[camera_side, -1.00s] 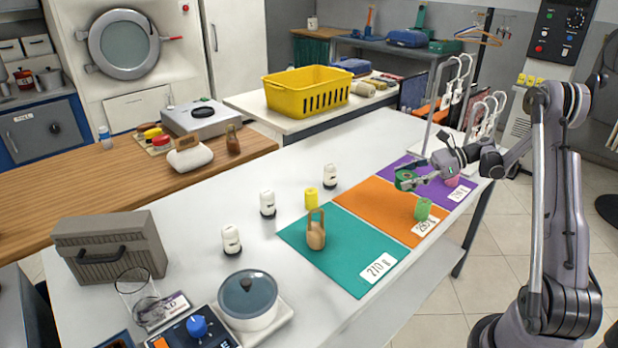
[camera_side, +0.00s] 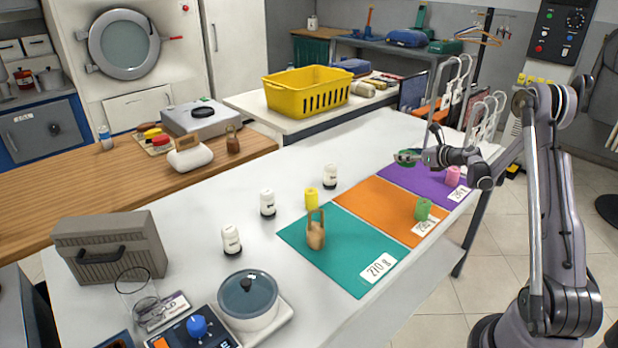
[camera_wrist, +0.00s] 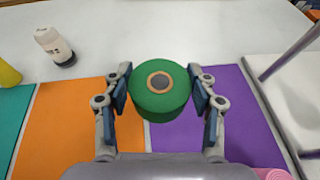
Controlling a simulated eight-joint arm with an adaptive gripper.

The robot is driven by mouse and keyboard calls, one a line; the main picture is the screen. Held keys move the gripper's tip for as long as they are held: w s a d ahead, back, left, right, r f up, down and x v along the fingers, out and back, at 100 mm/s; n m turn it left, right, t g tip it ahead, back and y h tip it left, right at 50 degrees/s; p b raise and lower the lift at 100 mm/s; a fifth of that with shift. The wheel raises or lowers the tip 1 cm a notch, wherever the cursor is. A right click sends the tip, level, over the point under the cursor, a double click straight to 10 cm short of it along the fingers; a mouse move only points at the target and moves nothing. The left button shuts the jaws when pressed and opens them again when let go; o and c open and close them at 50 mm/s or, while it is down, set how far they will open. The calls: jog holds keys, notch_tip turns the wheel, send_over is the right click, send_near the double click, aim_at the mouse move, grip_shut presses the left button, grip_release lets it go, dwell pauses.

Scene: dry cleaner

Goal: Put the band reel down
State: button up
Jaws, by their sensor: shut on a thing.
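The band reel, a green disc with a tan ring and dark hub (camera_wrist: 159,91), is held between both fingers of my gripper (camera_wrist: 160,96) in the wrist view. In the side view the green reel (camera_side: 407,158) shows at the end of my gripper, partly covered by the fingers. It is above the far part of the purple mat (camera_side: 400,176). I cannot tell its exact height. In the wrist view the purple mat (camera_wrist: 232,125) and the orange mat (camera_wrist: 65,125) lie below and beside it.
A pink spool (camera_side: 453,176) stands on the purple mat, near its label. A light green spool (camera_side: 423,209) is on the orange mat and a wooden handled weight (camera_side: 316,232) on the teal mat (camera_side: 350,255). A white rack (camera_side: 487,122) stands right.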

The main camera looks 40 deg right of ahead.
aim_at(403, 183)
jog(key=f, duration=0.3)
jog(key=shift+d, duration=0.2)
jog(key=shift+f, duration=2.45)
jog(key=shift+f, duration=0.15)
jog(key=o, duration=1.1)
jog(key=shift+o, duration=0.2)
